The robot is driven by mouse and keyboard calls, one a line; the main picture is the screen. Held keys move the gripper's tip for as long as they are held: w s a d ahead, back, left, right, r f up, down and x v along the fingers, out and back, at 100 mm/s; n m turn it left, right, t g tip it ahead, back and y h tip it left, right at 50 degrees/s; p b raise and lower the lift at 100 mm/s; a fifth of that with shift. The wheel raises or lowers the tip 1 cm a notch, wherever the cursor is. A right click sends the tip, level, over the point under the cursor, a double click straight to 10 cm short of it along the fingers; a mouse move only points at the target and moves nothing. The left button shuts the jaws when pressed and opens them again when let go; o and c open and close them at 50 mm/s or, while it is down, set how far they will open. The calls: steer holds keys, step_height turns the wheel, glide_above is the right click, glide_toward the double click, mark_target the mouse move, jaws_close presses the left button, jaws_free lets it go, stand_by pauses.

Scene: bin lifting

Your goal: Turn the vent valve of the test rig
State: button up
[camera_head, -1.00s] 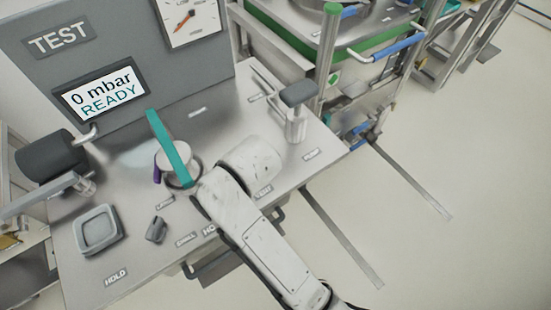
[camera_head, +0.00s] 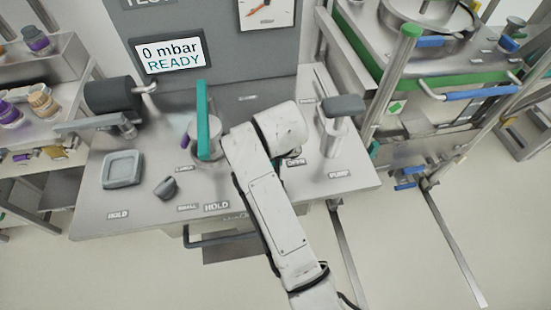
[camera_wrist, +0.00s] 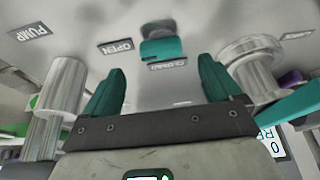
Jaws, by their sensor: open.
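In the wrist view, a small knob with a grey top and a teal face (camera_wrist: 161,46) stands on the panel between the OPEN label (camera_wrist: 117,46) and a second label (camera_wrist: 167,64) that looks like CLOSED. It appears to be the vent valve. My gripper (camera_wrist: 162,68) is open and empty, with one teal finger on each side of the picture below the knob. The knob lies in line with the gap and looks apart from both fingers.
The pump post (camera_head: 335,125) stands right of my arm, and close to the left finger in the wrist view (camera_wrist: 62,85). A teal bar (camera_head: 203,125) stands upright left of the arm. The display (camera_head: 173,57) reads 0 mbar, READY. A green-edged cart (camera_head: 440,75) stands at right.

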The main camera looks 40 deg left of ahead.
steer(key=shift+x, duration=3.05)
steer(key=shift+c, duration=0.2)
steer(key=c, duration=1)
